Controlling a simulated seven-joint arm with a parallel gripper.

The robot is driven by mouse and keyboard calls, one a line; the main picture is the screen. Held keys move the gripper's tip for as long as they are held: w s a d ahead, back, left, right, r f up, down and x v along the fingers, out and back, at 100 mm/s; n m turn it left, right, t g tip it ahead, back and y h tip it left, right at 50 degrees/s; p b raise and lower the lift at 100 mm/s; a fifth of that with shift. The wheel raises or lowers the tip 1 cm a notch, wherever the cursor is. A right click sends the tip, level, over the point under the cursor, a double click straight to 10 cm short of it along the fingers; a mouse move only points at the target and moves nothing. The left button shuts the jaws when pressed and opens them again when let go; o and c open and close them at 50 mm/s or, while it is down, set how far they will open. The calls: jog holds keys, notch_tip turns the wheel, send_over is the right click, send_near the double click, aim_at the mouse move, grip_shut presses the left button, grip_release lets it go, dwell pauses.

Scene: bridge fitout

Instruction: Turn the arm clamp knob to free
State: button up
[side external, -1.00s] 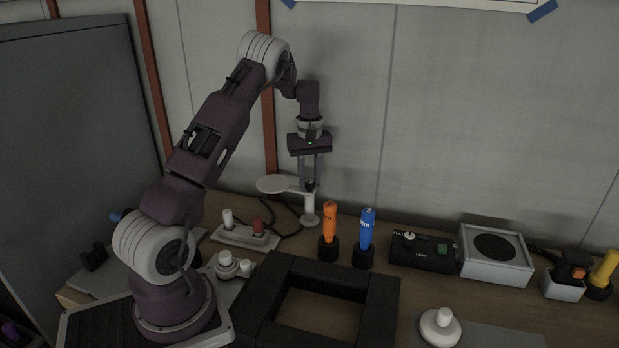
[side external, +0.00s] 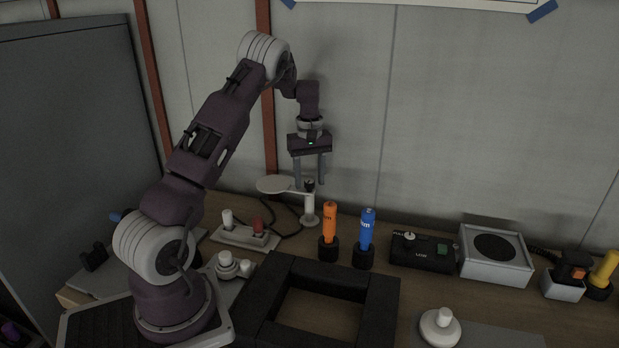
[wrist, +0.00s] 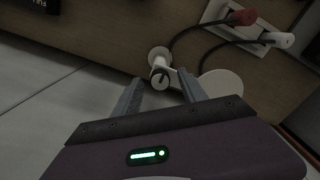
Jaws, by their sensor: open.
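The arm clamp knob (side external: 309,184) is a small dark cap on top of a white upright post (side external: 309,208). A flat white round plate (side external: 272,184) reaches out to the left from the post. In the wrist view the knob (wrist: 160,76) shows from above as a round top with a dark mark, and the white plate (wrist: 222,90) is to its right. My gripper (side external: 309,182) points down over the post, open, its fingers either side of the knob in the picture. In the wrist view the open fingers (wrist: 162,90) end near the knob; I cannot tell whether they touch it.
A panel with a white and a red lever (side external: 257,226) stands left of the post, with dark cables. An orange (side external: 329,222) and a blue marker-like cylinder (side external: 367,228) stand to the right. A black frame (side external: 262,298) lies in front. A control box (side external: 422,254) and speaker-like box (side external: 494,256) are farther right.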

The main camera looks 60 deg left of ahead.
aim_at(309, 181)
notch_tip(309, 181, up, 7)
jog(key=shift+r, duration=0.1)
dwell(0.4)
jog(key=s+d+r+m+t, duration=0.2)
jog(key=s+d+r+m, duration=0.2)
jog(key=d+r, duration=0.55)
jog(key=s+d+r+m+t, duration=0.1)
jog(key=s+d+r+m, duration=0.35)
jog(key=d, duration=0.95)
jog(key=s+d+f+m+t, duration=0.1)
jog(key=s+d+m, duration=0.2)
jog(key=s+d, duration=0.2)
jog(key=s+d+f+m+t, duration=0.1)
jog(key=s+d+m, duration=0.3)
jog(key=s, duration=0.7)
jog(key=shift+d+f+t, duration=0.3)
jog(key=shift+d+f, duration=0.15)
jog(key=shift+d, duration=0.15)
